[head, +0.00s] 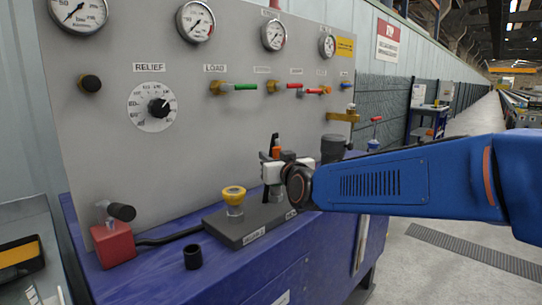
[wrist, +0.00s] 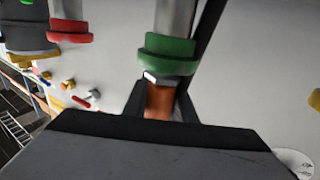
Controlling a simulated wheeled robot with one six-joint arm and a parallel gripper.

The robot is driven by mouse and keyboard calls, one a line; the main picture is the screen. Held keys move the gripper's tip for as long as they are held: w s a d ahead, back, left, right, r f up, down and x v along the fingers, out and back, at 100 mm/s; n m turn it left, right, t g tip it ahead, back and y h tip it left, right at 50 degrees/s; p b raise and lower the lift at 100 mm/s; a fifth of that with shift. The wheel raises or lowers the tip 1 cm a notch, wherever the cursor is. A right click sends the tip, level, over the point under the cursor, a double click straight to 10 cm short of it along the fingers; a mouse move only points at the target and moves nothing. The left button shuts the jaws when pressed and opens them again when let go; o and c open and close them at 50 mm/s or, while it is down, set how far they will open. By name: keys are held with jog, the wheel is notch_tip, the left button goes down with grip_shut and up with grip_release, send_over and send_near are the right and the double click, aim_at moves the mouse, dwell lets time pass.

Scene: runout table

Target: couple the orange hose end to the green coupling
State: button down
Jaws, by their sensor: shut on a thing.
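My gripper (head: 275,168) is shut on the orange hose end (wrist: 159,103), which sits between the two dark fingers in the wrist view. A small orange part of it shows above the gripper in the head view (head: 276,151). The green coupling (wrist: 168,53), a green ring on a grey metal body, is directly beyond the hose end's silver tip in the wrist view. The tip overlaps the ring's near edge in the picture; I cannot tell whether they touch. I cannot make out the green coupling in the head view, where my gripper and arm cover that area.
A red-ringed coupling (wrist: 70,32) is left of the green one. A yellow-topped coupling (head: 234,194) stands on the dark block (head: 243,228). The grey gauge panel (head: 180,120) rises behind. A black cup (head: 193,257) and red box (head: 113,245) are on the blue bench (head: 250,275).

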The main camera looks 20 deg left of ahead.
jog(key=shift+f, duration=0.25)
jog(key=c, duration=1.4)
grip_release()
jog(key=shift+f, duration=0.1)
jog(key=v, duration=1.7)
jog(key=shift+s+d, duration=0.15)
jog(key=shift+d, duration=0.05)
